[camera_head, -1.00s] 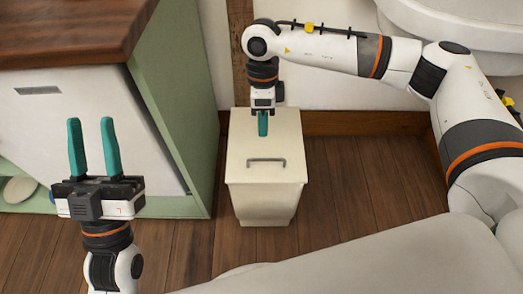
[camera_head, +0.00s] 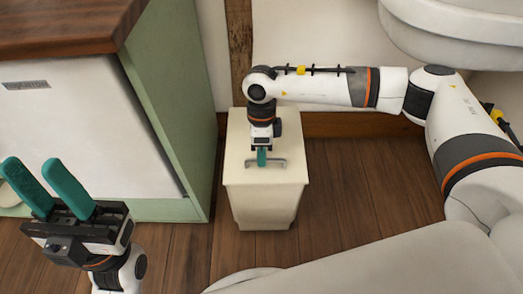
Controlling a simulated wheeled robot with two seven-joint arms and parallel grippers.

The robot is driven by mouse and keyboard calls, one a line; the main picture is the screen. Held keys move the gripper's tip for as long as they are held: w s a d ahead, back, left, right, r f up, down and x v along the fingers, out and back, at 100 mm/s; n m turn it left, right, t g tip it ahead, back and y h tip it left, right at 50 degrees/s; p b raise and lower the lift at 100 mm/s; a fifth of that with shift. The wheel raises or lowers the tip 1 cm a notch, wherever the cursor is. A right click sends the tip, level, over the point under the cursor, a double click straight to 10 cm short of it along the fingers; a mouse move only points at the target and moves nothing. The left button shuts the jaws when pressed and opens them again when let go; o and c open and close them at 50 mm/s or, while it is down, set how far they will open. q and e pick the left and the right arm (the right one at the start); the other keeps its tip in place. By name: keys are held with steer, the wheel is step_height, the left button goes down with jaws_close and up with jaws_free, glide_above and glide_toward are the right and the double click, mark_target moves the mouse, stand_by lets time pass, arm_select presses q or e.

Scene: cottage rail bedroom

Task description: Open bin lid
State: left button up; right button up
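The cream bin (camera_head: 262,208) stands upright on the wooden floor, with its flat lid (camera_head: 240,135) closed. A grey bar handle (camera_head: 279,162) lies across the front part of the lid. My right gripper (camera_head: 261,158) points down over the lid, its teal fingertips at the handle. The fingers overlap in this view, so I cannot tell whether they are apart or closed on the bar. My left gripper (camera_head: 45,187) is open and empty at the lower left, away from the bin, its teal fingers pointing up.
A green and white cabinet (camera_head: 165,110) with a brown wooden top (camera_head: 70,28) stands left of the bin. A white rounded fixture (camera_head: 460,25) is at the upper right. Bare wooden floor (camera_head: 345,185) lies right of the bin.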

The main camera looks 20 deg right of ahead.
jaws_close()
steer(key=shift+r, duration=0.1)
